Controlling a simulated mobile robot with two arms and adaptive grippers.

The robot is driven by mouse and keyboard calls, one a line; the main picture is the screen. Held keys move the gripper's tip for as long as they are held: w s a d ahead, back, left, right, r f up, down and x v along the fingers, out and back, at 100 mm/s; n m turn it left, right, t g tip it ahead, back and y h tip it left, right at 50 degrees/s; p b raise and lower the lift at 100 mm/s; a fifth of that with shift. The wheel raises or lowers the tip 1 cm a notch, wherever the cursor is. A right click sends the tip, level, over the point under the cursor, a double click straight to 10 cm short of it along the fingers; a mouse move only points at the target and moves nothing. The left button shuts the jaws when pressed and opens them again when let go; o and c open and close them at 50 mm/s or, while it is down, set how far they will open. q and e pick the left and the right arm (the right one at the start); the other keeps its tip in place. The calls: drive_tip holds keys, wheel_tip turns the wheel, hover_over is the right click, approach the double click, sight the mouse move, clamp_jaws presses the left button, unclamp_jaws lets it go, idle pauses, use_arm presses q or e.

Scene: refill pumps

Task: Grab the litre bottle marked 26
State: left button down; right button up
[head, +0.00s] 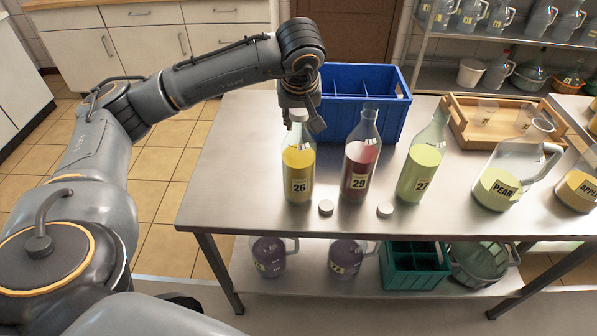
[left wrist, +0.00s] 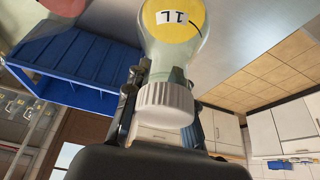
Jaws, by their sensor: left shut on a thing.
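The litre bottle marked 26 (head: 298,162) holds yellow liquid and is upright at the left of a row on the steel table (head: 240,150). Its white ribbed cap shows in the left wrist view (left wrist: 165,101), with the yellow of the bottle (left wrist: 172,30) beyond it. My left gripper (head: 300,112) comes down from above and is shut on the bottle's neck, just by the cap. The fingers partly hide the neck. I cannot tell if the base touches the table. My right gripper is not in view.
The bottle marked 29 (head: 359,165), with red liquid, stands close on the right, then bottle 27 (head: 421,165). Two loose white caps (head: 326,207) (head: 385,210) lie in front. A blue crate (head: 345,78) stands just behind. A wooden tray (head: 462,128) and jugs (head: 500,185) are further right.

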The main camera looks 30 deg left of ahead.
use_arm(q)
drive_tip(key=shift+s+d+f, duration=0.1)
drive_tip(key=shift+f, duration=0.15)
